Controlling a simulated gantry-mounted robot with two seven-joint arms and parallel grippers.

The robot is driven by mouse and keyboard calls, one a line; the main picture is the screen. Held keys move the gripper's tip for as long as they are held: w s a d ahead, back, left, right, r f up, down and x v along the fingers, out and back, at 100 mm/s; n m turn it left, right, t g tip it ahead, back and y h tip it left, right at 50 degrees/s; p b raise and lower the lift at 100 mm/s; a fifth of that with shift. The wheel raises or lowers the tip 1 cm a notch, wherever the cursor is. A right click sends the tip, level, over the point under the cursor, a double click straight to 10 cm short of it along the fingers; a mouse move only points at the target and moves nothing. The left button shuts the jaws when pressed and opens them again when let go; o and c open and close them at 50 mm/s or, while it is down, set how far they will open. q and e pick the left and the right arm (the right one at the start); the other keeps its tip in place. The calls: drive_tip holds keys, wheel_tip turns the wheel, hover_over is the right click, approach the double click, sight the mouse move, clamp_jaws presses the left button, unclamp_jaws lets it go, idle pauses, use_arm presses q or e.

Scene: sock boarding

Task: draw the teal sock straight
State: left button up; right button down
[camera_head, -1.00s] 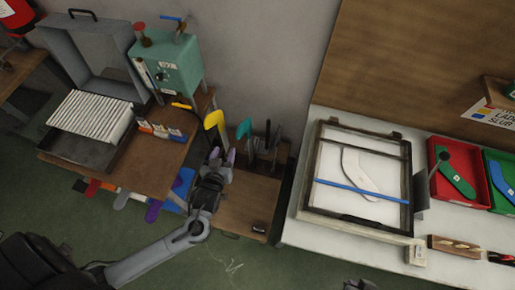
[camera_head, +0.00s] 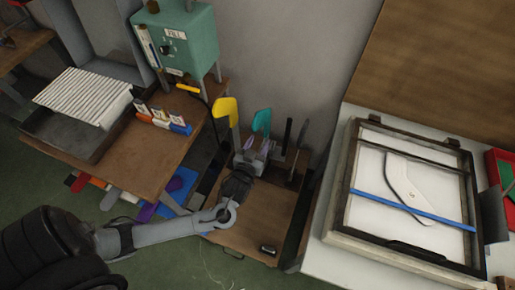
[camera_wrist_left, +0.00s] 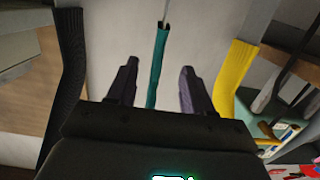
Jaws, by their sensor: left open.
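The teal sock (camera_head: 262,121) stands upright on a stand between the yellow sock and a dark upright form. My left gripper (camera_head: 257,148) is open just in front of and below it in the head view. In the left wrist view the teal sock (camera_wrist_left: 156,70) hangs narrow and nearly straight between the two spread fingers of the left gripper (camera_wrist_left: 158,68). A thin grey rod shows at its top end. I cannot tell whether the fingers touch it. My right gripper is not in view.
The yellow sock (camera_head: 226,111) is close on the left, and a dark form (camera_head: 288,134) close on the right. A green machine (camera_head: 176,42) stands behind left. A framed screen (camera_head: 352,190) lies on the right bench. The wooden shelf (camera_head: 245,222) below is mostly clear.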

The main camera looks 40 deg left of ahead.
sight(265, 132)
use_arm(q)
drive_tip(key=shift+f+b+x, duration=0.2)
drive_tip(key=shift+b+x, duration=1.5)
drive_tip(key=shift+x, duration=0.65)
drive_tip(key=shift+b+x, duration=1.1)
drive_tip(key=shift+x, duration=0.4)
drive_tip(key=shift+w+a+r, duration=0.1)
drive_tip(key=shift+w, duration=0.15)
drive_tip(key=shift+c, duration=0.5)
drive_tip(key=c, duration=0.8)
drive_tip(key=shift+f, duration=0.25)
